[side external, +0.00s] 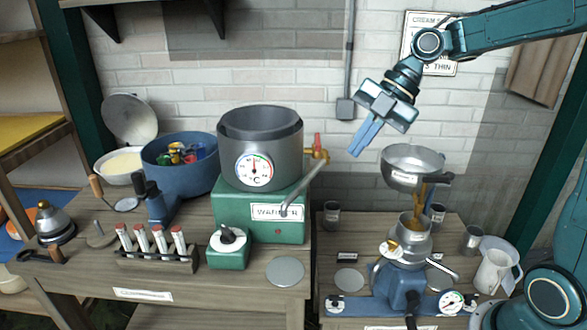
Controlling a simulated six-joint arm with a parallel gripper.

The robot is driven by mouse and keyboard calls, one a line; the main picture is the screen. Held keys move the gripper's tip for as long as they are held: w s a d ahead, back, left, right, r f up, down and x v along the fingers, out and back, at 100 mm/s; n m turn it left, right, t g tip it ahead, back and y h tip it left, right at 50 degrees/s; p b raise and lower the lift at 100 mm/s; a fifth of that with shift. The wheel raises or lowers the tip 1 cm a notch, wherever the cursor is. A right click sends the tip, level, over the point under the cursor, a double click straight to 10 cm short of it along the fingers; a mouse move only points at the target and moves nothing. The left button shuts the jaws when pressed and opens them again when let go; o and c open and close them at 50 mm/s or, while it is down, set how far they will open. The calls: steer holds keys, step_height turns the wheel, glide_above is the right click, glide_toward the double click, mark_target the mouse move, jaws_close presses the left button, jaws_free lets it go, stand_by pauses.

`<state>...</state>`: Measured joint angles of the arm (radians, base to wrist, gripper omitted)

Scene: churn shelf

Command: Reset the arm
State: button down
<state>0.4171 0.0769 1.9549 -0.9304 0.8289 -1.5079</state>
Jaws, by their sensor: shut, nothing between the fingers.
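My gripper (366,136) hangs in the air at the upper right, in front of the brick wall. Its two blue fingers are shut together with nothing between them, and they point down and to the left. It is apart from everything below it. My teal arm (510,36) reaches in from the right edge. Below and right of the gripper is a metal bowl (413,160) above the separator (405,245). An orange-brown stream or part shows between the bowl and the separator.
The green warmer (260,213) carries a grey pot (262,140) with a dial, a brass tap and a long lever. A blue tub (180,168), a rack of tubes (155,252) and a white jug (495,270) stand on the benches. The air around the gripper is clear.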

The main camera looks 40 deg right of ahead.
steer(key=shift+s+r, duration=0.1)
steer(key=s+f+m+t+h, duration=0.1)
steer(key=s+m+h, duration=0.4)
steer(key=s+m, duration=1.4)
steer(key=shift+d+m+t+h, duration=0.4)
steer(key=shift+m+t, duration=0.4)
steer(key=shift+m, duration=0.5)
